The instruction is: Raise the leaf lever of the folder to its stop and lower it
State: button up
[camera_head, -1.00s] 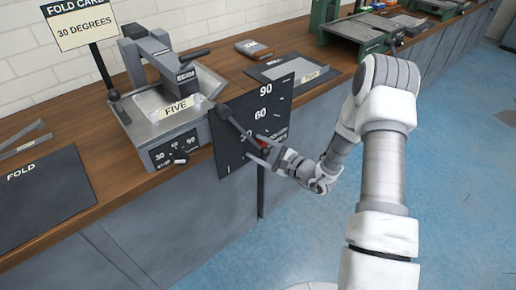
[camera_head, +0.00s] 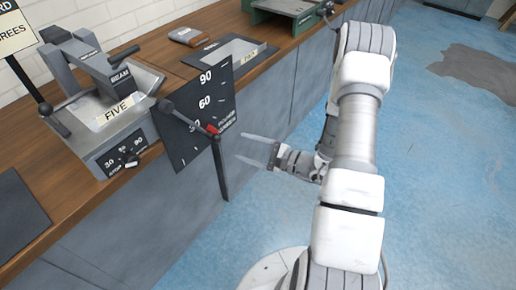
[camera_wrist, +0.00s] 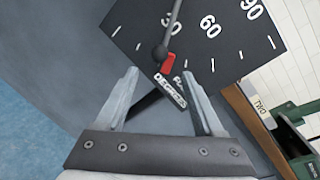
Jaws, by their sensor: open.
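The folder (camera_head: 116,118), a grey machine labelled FIVE, stands on the bench at left. Its leaf lever (camera_head: 186,118), a dark rod, slants down to the right across a black degree board (camera_head: 203,92) marked 30, 60 and 90. The rod partly covers the 30 mark.
A dark post (camera_head: 220,170) stands below the lever end. A stop dial (camera_head: 130,160) is on the folder's front. A sign (camera_head: 14,30) stands at left. The blue floor (camera_head: 430,160) is clear at right.

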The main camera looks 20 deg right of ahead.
jog(key=v, duration=0.3)
jog(key=shift+s+d, duration=0.25)
jog(key=shift+s, duration=0.1)
